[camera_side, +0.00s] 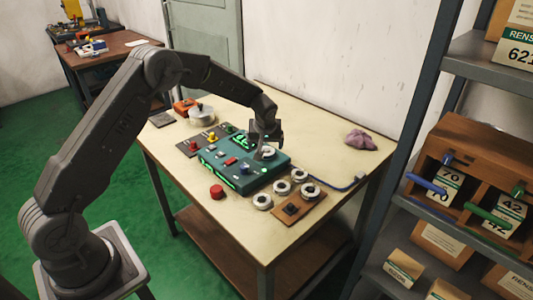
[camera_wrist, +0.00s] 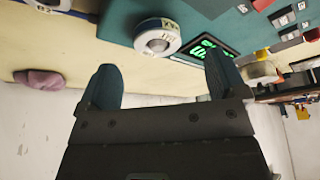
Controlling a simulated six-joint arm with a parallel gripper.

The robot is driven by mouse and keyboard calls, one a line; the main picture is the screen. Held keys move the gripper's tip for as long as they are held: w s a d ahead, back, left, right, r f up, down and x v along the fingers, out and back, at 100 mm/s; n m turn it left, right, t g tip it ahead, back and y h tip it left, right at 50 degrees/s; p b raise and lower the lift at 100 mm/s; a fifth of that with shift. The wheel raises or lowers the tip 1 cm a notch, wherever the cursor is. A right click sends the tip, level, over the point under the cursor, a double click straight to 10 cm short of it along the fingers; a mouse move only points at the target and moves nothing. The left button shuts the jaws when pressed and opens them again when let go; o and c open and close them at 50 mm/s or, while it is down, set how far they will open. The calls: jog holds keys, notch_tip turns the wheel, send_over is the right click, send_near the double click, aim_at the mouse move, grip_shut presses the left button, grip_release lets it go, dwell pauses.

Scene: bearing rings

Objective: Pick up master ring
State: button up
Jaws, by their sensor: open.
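A pale ring (camera_side: 268,153) is at the top of the teal instrument box (camera_side: 232,172), just below my gripper (camera_side: 265,138). In the wrist view a white ring with a blue edge and small dark markings (camera_wrist: 157,37) sits at the edge of the teal surface (camera_wrist: 210,22). It lies beyond the open fingers of my gripper (camera_wrist: 163,76), in line with the gap between them, and nothing is held. I cannot tell whether this is the master ring, as its markings are unreadable.
Several rings lie in front of the box, one of them here (camera_side: 262,201), near a wooden block (camera_side: 299,208). A red button (camera_side: 216,191) stands left of them. A purple cloth (camera_side: 361,140) lies at the back right. A shelf rack (camera_side: 405,150) borders the table (camera_side: 335,165) on the right.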

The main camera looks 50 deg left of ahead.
aim_at(267, 150)
jog(key=x, duration=0.5)
jog(key=shift+w+a, duration=0.1)
jog(key=shift+w, duration=0.2)
jog(key=shift+r, duration=0.15)
jog(key=c, duration=1.2)
